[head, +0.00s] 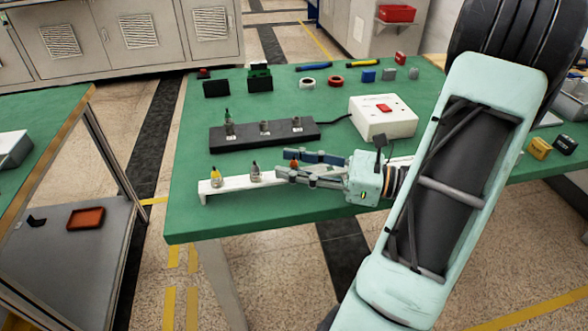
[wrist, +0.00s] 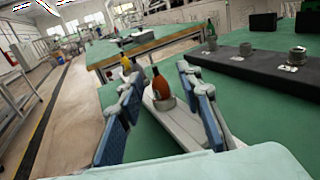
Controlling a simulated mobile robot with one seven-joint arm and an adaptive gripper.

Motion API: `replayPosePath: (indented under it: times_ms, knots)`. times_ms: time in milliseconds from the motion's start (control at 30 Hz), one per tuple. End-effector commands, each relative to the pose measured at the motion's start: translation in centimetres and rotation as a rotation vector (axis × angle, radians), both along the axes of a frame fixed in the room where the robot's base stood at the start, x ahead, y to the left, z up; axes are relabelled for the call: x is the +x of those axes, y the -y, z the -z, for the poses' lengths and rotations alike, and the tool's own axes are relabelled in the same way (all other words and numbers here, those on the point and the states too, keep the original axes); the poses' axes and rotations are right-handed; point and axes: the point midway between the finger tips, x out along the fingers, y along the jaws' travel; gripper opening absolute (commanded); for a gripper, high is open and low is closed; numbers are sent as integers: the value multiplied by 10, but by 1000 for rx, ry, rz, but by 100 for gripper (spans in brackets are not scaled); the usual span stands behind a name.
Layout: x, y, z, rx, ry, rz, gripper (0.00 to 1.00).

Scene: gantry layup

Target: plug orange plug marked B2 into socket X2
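The orange plug (head: 294,163) stands upright in the white rack (head: 222,187), at its end nearest my gripper. In the wrist view the orange plug (wrist: 160,83) shows between the two blue-padded fingers, with gaps visible on both sides. My gripper (head: 284,164) is open, its fingers reaching along the rack on either side of the plug. The black socket block (head: 265,137) lies behind the rack. It has three sockets: a green plug (head: 227,117) stands in the left one, while the middle socket (head: 264,127) and right socket (head: 297,124) look empty. No B2 or X2 marking is readable.
A yellow plug (head: 216,177) and a dark-topped plug (head: 255,171) stand further left in the rack. A white box with a red button (head: 383,118) is cabled to the socket block. Tape rolls and small blocks lie at the back. The green table's (head: 190,224) front left is clear.

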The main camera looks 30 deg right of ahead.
Motion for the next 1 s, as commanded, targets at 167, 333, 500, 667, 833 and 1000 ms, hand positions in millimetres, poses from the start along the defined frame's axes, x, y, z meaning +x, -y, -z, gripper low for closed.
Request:
replayPosePath:
  times_ms: [167, 333, 500, 667, 833, 1000]
  knots:
    - [0, 0, 0, 0, 0, 0, 31]
    - [0, 0, 0, 0, 0, 0, 12]
    - [0, 0, 0, 0, 0, 0, 0]
    - [0, 0, -1, 1, 1, 0, 0]
    - [0, 0, -5, -1, 1, 0, 0]
    - [0, 0, -24, -2, 2, 0, 0]
